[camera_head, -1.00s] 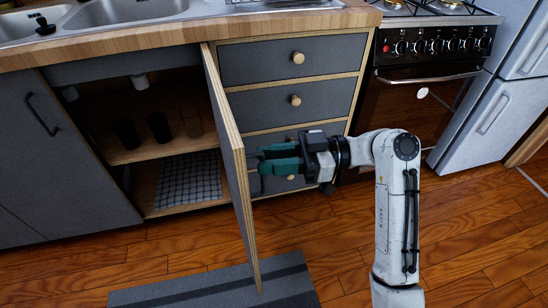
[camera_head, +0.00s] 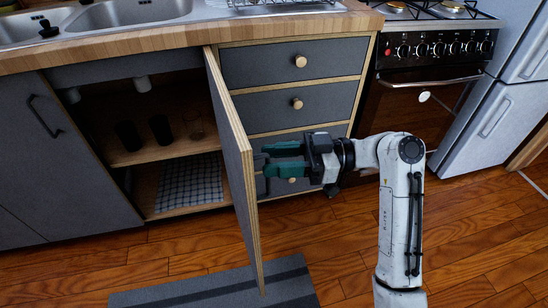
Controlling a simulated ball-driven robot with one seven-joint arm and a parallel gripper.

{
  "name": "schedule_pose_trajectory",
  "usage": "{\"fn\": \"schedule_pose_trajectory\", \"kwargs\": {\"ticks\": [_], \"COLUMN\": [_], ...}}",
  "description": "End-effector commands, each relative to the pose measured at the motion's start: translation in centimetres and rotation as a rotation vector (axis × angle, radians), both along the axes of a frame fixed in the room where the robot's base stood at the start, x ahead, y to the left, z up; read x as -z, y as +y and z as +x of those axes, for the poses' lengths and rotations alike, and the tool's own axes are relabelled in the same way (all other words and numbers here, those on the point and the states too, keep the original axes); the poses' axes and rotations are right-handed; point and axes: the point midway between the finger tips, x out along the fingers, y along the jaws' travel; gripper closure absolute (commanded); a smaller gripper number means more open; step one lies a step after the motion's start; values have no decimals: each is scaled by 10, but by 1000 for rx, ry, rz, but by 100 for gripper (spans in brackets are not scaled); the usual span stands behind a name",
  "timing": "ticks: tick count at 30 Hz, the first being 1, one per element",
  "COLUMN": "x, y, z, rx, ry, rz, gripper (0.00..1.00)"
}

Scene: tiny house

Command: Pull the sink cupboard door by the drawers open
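The sink cupboard door (camera_head: 236,165) is grey with a pale wooden edge. It stands swung wide out from the cabinet beside the drawers, its free edge toward me. The cupboard (camera_head: 125,105) behind it is exposed. My gripper (camera_head: 264,160) is just right of the door, at its outer face, with its teal fingers pointing left toward it. The fingers look parted, with a gap between them. I cannot tell whether the fingertips touch the door. The door's handle is not clearly seen.
Grey drawers (camera_head: 285,106) with round wooden knobs stand behind my gripper. The cupboard holds dark cups (camera_head: 160,130) and a checked cloth (camera_head: 190,182). A grey striped mat (camera_head: 190,293) lies below the door. A closed left door (camera_head: 45,150), oven (camera_head: 415,105) and fridge (camera_head: 490,115) flank the area.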

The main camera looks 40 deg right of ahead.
Motion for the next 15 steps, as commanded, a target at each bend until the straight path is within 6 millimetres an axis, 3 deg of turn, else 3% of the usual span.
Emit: {"fn": "schedule_pose_trajectory", "kwargs": {"ticks": [15], "x": [-1], "y": [-77], "z": [-44], "rx": [1], "ry": [-1], "rz": [-1], "gripper": [65]}}
